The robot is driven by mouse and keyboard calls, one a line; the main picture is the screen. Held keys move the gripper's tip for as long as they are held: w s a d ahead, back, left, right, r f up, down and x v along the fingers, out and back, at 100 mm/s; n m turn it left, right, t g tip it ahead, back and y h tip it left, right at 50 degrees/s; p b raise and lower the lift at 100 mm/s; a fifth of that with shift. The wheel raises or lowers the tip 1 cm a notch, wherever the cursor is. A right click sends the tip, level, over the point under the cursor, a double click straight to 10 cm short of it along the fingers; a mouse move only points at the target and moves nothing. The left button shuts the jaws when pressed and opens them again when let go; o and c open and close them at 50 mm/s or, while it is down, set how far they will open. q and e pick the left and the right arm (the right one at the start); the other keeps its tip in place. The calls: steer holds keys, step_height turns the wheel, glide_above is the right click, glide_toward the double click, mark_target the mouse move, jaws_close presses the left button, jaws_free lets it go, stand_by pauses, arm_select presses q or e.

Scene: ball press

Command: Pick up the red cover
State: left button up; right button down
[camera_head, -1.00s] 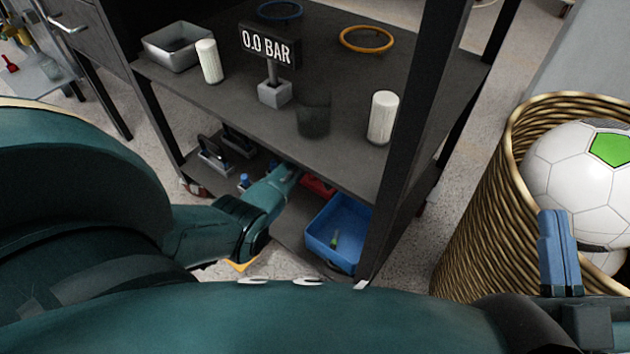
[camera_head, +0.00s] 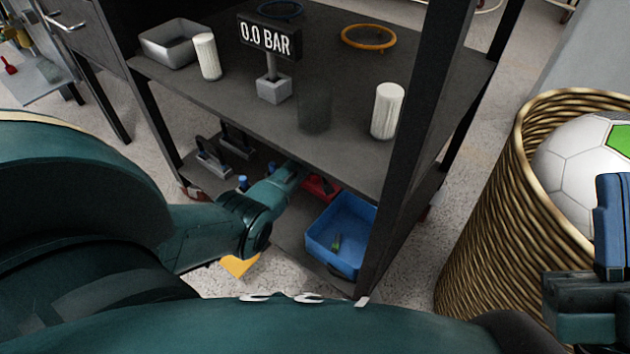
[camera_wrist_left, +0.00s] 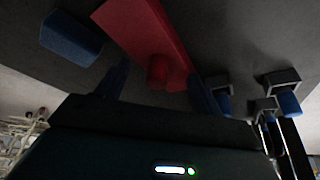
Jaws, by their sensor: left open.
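The red cover (camera_wrist_left: 150,35) lies on the lower shelf, with a round red knob facing my left gripper (camera_wrist_left: 158,78). In the left wrist view, the left gripper is open, one finger on each side of the knob; I cannot tell whether either touches it. In the head view, part of the red cover (camera_head: 321,188) shows beside the blue bin. My left arm reaches in under the upper shelf there, and its fingers are hidden. My right gripper (camera_head: 612,230) is at the right edge, partly cut off, by the wicker basket; its opening is unclear.
A blue bin (camera_head: 325,255) with a small green item stands right of the cover. The dark upper shelf (camera_head: 240,110) overhangs the reach, and a black post (camera_head: 405,150) stands at its front corner. A wicker basket (camera_head: 490,235) with a football is at right.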

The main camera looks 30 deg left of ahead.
arm_select(q)
steer(key=shift+s+f, duration=0.15)
steer(key=shift+s, duration=0.05)
jaws_close()
stand_by(0.3)
